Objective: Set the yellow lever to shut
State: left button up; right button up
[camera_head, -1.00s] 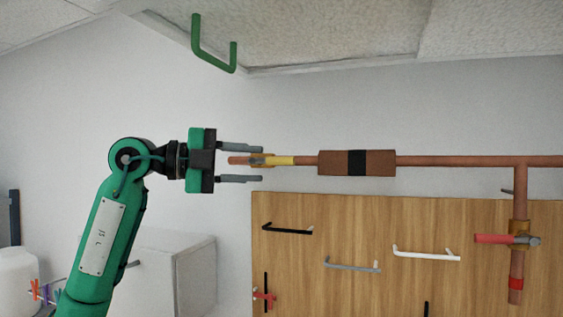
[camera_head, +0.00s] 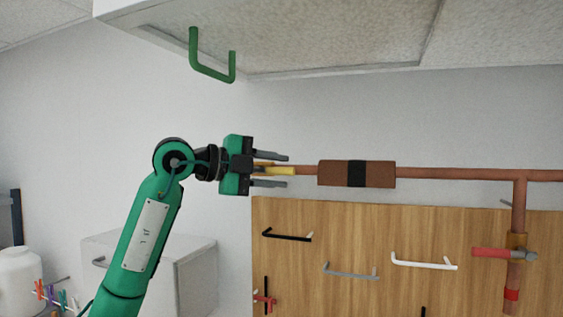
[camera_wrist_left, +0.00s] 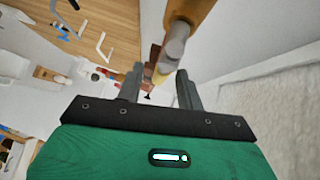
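The yellow lever (camera_head: 282,171) lies level, along the left end of the copper pipe (camera_head: 450,174). My left gripper (camera_head: 286,171) is open, with one finger above the lever and one below it in the head view; gaps show on both sides. In the left wrist view, the open fingers (camera_wrist_left: 159,88) stand apart with the yellow lever (camera_wrist_left: 160,76) showing between them. The brass valve end (camera_wrist_left: 182,28) is large and close at the top there. In the head view, the gripper body hides the pipe's left end. My right gripper is not in view.
A brown sleeve with a black band (camera_head: 330,173) sits on the pipe, right of the lever. A red lever (camera_head: 490,252) is on the vertical pipe. A wooden board with handles (camera_head: 330,220) stands below. A green handle (camera_head: 212,72) hangs above from a white cabinet.

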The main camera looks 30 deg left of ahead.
pick_arm(q)
jog(key=shift+x, duration=0.9)
jog(key=shift+c, duration=0.5)
jog(key=c, duration=0.7)
grip_shut()
jog(key=shift+s, duration=0.15)
